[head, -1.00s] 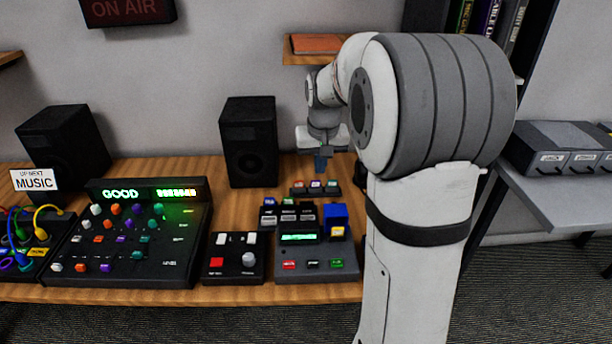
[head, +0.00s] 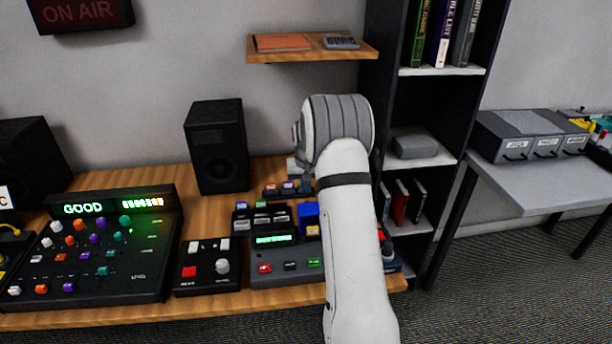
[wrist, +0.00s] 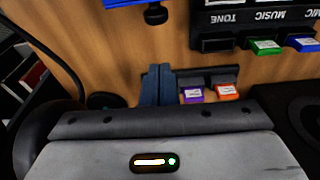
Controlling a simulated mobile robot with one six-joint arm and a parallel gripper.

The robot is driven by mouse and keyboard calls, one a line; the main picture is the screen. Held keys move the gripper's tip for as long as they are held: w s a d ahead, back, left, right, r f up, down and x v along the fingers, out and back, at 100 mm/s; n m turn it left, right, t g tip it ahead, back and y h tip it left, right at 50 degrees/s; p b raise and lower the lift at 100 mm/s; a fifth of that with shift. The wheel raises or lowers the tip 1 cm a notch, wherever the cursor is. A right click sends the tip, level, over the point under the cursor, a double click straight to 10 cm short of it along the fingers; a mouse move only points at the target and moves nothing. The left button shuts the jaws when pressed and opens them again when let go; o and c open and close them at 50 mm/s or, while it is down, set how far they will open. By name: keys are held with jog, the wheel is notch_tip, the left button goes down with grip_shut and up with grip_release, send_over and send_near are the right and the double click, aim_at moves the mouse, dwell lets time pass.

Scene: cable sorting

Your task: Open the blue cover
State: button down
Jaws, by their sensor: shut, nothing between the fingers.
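My arm hides part of that device's right side. A blue edge (wrist: 138,3) shows at the top of the wrist view, probably the same cover. My gripper (wrist: 157,86) has its two blue-grey fingers together with nothing between them. In the head view my gripper (head: 306,186) is behind the cover, apart from it, beside the small rack of coloured cartridges (head: 283,190).
A holder with cartridge slots (wrist: 255,30) lies close to the fingers. A black speaker (head: 216,147) stands at the back left, and a small switch box (head: 208,267) is left of the device. A shelf unit (head: 440,72) stands at the right.

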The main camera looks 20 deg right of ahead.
notch_tip(320, 180, down, 2)
jog(key=shift+w+f, duration=0.1)
jog(key=shift+w, duration=0.05)
jog(key=s, duration=0.2)
jog(key=s+a+r, duration=0.1)
jog(key=shift+s+a, duration=0.1)
jog(key=shift+s, duration=0.3)
jog(key=shift+f, duration=0.1)
